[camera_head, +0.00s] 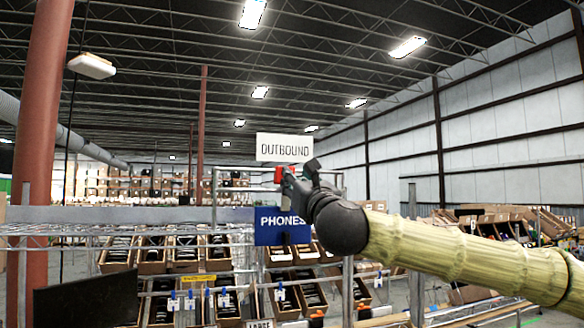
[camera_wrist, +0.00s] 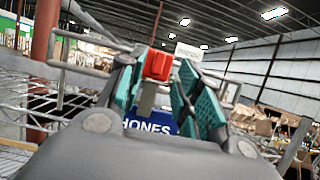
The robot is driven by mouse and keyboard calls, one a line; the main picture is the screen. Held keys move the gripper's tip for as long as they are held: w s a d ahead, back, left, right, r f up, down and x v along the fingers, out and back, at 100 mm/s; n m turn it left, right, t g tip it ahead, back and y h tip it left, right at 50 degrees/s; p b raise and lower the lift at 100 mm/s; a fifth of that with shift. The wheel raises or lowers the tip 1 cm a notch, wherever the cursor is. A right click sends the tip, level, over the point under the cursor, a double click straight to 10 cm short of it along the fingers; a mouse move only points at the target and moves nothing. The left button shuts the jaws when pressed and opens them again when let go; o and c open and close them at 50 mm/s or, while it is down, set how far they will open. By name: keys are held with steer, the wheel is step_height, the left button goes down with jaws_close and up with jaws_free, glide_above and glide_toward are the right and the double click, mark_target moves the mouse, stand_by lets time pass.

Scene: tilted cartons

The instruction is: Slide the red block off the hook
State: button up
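The red block (camera_wrist: 157,65) shows between my gripper's two teal finger pads in the wrist view. A grey upright strip (camera_wrist: 147,98) shows just below it; I cannot tell whether this is part of the hook. My gripper (camera_wrist: 161,68) is open, with a visible gap between the block and the right finger. The left finger is close to the block; contact is unclear. In the head view, the red block (camera_head: 279,174) is small and partly hidden by my gripper (camera_head: 299,172), at the rack's upper rail. The hook itself is not clearly visible.
A blue PHONES sign (camera_head: 282,226) hangs just below my gripper, and a white OUTBOUND sign (camera_head: 284,147) shows above it. A metal rail frame (camera_head: 216,190) surrounds this spot. Tilted cartons (camera_head: 185,254) fill the rack below. A dark panel (camera_head: 86,300) stands at lower left.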

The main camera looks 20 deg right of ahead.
steer(key=shift+p+x, duration=0.75)
steer(key=shift+x, duration=1.35)
